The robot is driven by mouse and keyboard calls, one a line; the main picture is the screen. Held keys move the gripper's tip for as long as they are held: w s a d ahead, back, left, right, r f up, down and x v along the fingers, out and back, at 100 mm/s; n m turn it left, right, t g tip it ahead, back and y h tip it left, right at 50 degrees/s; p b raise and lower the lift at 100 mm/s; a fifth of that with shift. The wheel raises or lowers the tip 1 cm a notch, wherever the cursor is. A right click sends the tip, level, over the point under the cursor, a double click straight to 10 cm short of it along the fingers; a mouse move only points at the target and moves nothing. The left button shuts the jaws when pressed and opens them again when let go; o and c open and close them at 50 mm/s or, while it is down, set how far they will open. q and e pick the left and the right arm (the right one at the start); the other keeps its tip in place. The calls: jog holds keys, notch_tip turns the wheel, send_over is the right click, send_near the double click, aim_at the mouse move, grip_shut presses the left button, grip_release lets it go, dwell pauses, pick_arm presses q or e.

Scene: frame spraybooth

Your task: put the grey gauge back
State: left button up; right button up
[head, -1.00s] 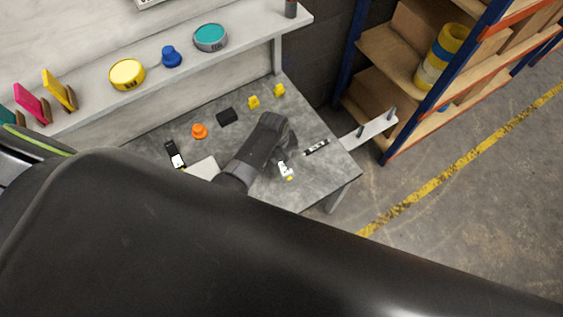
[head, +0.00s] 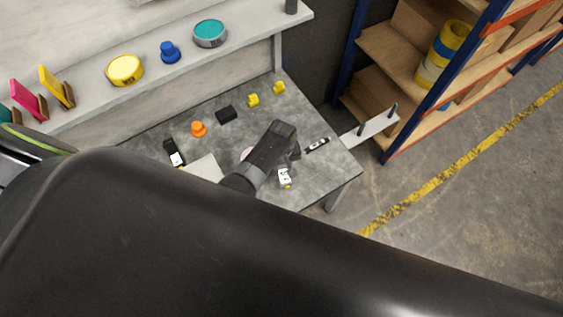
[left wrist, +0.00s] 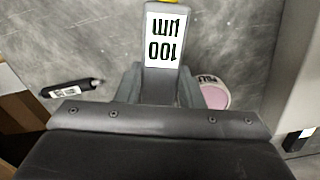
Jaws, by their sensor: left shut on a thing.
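The grey gauge (left wrist: 163,72) is between the fingers of my left gripper (left wrist: 160,85) in the left wrist view, its white label reading 100 µm and a yellow bit at its far end. In the head view the gauge (head: 285,176) shows over the right part of the grey table (head: 312,187), beside the left gripper (head: 290,157). The gripper is shut on it. I cannot tell whether the gauge touches the table. My right gripper is not in view.
A black labelled marker (head: 317,145) lies right of the gripper. A pink disc (head: 246,153) is partly hidden by my arm. A black labelled item (head: 174,153), pale pad (head: 204,168), orange knob (head: 199,129), black block (head: 226,115) and yellow pieces (head: 253,100) are on the table.

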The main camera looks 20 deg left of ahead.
pick_arm(q)
jog(key=shift+f+b, duration=1.4)
jog(key=shift+f, duration=0.8)
jog(key=shift+f+b, duration=0.5)
jog(key=shift+f, duration=0.1)
jog(key=o, duration=1.1)
jog(key=shift+o, duration=0.2)
jog(key=shift+r, duration=0.4)
notch_tip(320, 180, up, 17)
jog(key=p, duration=0.3)
jog(key=shift+f, duration=0.2)
